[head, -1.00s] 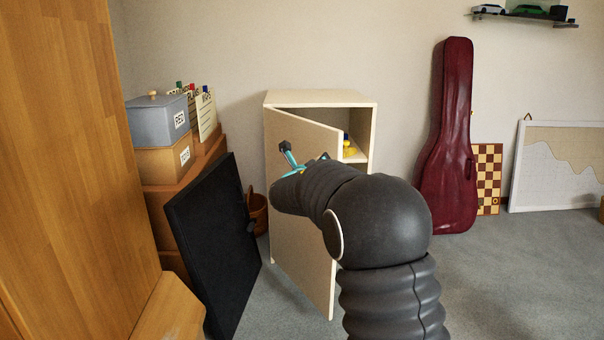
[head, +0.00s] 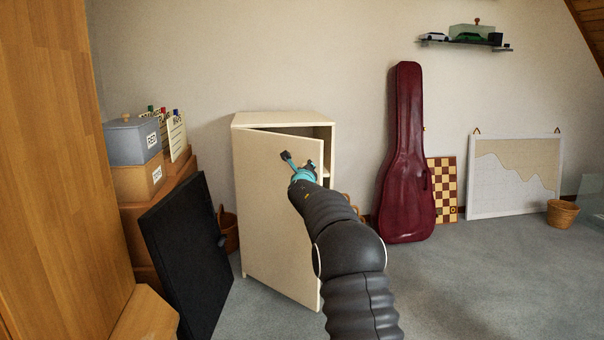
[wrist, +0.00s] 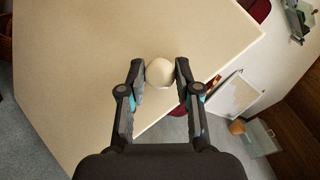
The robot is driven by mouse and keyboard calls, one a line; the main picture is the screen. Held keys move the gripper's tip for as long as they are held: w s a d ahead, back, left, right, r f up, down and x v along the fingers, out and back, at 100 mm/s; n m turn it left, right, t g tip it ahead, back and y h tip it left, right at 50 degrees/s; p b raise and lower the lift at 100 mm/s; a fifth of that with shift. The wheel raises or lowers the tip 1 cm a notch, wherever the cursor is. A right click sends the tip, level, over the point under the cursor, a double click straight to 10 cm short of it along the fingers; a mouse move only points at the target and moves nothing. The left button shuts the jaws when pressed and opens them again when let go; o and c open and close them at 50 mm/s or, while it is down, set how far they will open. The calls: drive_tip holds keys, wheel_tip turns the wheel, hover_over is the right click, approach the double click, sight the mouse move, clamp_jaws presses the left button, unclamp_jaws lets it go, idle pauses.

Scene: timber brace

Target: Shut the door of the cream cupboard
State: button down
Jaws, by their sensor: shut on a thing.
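The cream cupboard (head: 285,120) stands against the wall, and its door (head: 265,215) is partly open, hinged at the left. The gap into the cupboard shows as a dark strip at the top and right. My gripper (head: 298,158) is at the upper part of the door's outer face. In the wrist view my gripper (wrist: 160,75) is shut on a round cream knob (wrist: 160,72), one finger on each side, with the door (wrist: 80,65) behind it. In the head view the knob is hidden by my gripper.
A black panel (head: 185,255) leans left of the cupboard beside stacked boxes (head: 137,183) and a wooden panel (head: 45,150). A red instrument case (head: 405,165), a chessboard (head: 442,190) and a pinboard (head: 490,185) stand at the right. Grey floor (head: 470,280) is clear there.

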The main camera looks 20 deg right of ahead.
drive_tip(key=shift+w+d+r, duration=0.1)
drive_tip(key=shift+w, duration=0.05)
idle(0.3)
drive_tip(key=c, duration=0.8)
unclamp_jaws()
drive_tip(key=v, duration=1.2)
